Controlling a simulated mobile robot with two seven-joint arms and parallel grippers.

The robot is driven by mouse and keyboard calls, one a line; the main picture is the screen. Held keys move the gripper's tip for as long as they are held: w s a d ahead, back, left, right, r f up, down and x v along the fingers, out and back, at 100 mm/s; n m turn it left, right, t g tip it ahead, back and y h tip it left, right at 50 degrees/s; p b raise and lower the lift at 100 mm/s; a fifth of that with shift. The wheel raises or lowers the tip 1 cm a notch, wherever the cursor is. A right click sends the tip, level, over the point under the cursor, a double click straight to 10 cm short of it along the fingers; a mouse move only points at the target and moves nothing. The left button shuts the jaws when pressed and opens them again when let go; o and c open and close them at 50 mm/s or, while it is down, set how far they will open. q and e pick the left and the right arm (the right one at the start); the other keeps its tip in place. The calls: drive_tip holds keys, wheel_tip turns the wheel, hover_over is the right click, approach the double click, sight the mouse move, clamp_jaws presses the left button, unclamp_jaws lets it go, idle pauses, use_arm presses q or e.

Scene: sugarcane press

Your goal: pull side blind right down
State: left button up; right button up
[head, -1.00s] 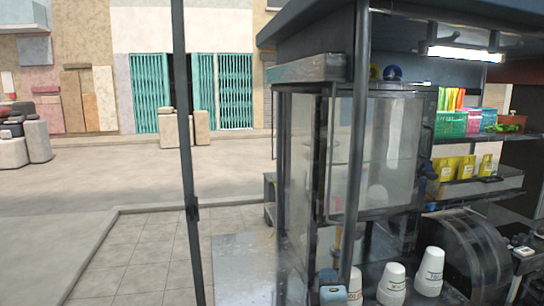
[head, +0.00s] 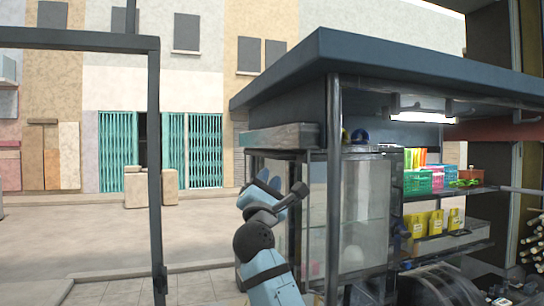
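I cannot make out a hanging side blind for certain. A grey weathered box or roll (head: 279,137) sits under the left end of the stall roof, above the glass cabinet; I cannot tell if it is the rolled blind. My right gripper (head: 268,181) is raised in front of the cabinet's left side, below this grey piece and apart from it in the picture. It is light blue with dark joints, seen small and at an angle, so its opening is unclear. My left gripper is out of view.
The stall's dark roof (head: 400,75) overhangs the glass cabinet (head: 362,215) and a dark post (head: 333,200). Shelves at right hold green and pink baskets (head: 418,182) and yellow packets (head: 436,222). A dark frame post (head: 155,180) stands at left. Open pavement lies between.

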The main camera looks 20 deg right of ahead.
drive_tip(key=p+x, duration=0.1)
drive_tip(key=x, duration=0.7)
drive_tip(key=shift+f+p, duration=0.1)
drive_tip(key=shift+p, duration=0.3)
drive_tip(key=shift+c, duration=0.4)
clamp_jaws()
